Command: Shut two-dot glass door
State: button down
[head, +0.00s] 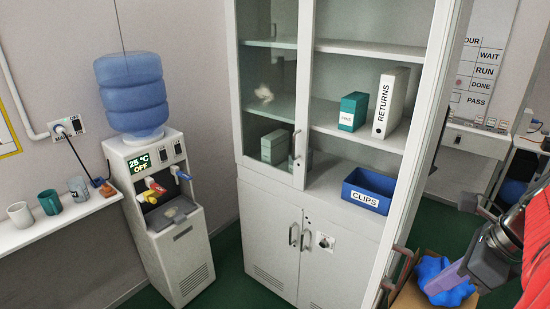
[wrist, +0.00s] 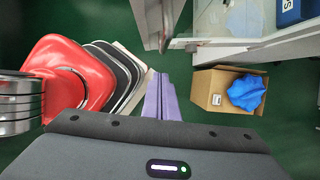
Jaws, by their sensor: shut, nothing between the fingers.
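A white cabinet (head: 270,178) has two glass doors above. The left glass door (head: 270,90) is shut. The right glass door (head: 425,130) stands wide open, swung out toward me and seen nearly edge-on, with a handle (head: 402,252) low on its free edge. I cannot make out dot marks on either door. My gripper (head: 434,286), with purple fingers, is shut and empty at the lower right, right of the open door's handle. In the wrist view the fingers (wrist: 160,78) point toward the open door's lower edge (wrist: 157,22), apart from it.
A cardboard box (wrist: 212,92) with a blue bundle (wrist: 246,93) stands on the floor beside the fingers. A blue CLIPS bin (head: 368,190) sits inside the cabinet; a water dispenser (head: 165,205) stands left.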

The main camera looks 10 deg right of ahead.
jog(key=shift+w+a+r, duration=0.1)
jog(key=shift+w+a, duration=0.35)
jog(key=shift+w, duration=0.35)
jog(key=shift+w+a, duration=0.4)
jog(key=shift+w, duration=0.35)
